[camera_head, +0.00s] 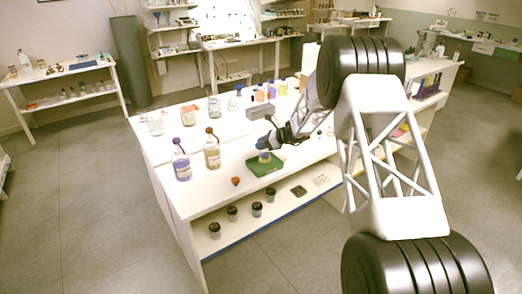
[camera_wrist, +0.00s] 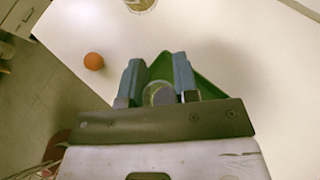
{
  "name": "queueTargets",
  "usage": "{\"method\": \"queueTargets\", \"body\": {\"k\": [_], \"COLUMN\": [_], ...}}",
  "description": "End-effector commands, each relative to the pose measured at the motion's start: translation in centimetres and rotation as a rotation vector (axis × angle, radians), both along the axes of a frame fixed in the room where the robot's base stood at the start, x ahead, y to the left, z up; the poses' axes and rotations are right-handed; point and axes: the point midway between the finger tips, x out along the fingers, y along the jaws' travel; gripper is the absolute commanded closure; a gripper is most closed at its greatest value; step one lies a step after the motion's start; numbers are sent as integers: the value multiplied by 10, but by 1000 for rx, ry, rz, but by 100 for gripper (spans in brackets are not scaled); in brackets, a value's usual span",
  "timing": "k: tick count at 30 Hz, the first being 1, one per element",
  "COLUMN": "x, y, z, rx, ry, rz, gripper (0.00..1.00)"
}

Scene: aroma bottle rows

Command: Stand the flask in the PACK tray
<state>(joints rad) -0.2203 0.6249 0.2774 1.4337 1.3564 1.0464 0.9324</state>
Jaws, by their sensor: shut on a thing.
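My gripper (camera_head: 267,144) is over the white table and its fingers are closed around a small clear flask (camera_head: 264,157). The wrist view shows the round glass of the flask (camera_wrist: 158,94) between the two blue fingers of my gripper (camera_wrist: 158,80). The flask looks upright and is over the green tray (camera_head: 262,170). I cannot tell whether its base touches the tray. A green corner of the tray (camera_wrist: 207,87) shows behind the fingers in the wrist view; the rest is hidden by my gripper. No PACK lettering is readable.
An orange ball (camera_head: 236,181) lies left of the tray. A bottle with purple liquid (camera_head: 182,168) and an amber bottle (camera_head: 212,155) stand further left. A grey block (camera_head: 260,111) and several flasks are behind. A small dark square (camera_head: 299,190) lies front right. Several jars stand on the lower shelf.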

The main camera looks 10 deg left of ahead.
Motion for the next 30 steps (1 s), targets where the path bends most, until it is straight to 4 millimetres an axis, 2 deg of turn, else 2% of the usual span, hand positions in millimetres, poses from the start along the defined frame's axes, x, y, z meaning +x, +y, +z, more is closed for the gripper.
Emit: {"method": "queueTargets", "body": {"k": [5, 16, 25, 30], "x": [8, 9, 9, 9], "y": [3, 3, 3, 3], "z": [0, -2, -28, -35], "rx": [0, 0, 0, 0], "ry": [-1, 0, 2, 0], "rz": [0, 0, -1, -1], "gripper": [100, 100, 100, 100]}}
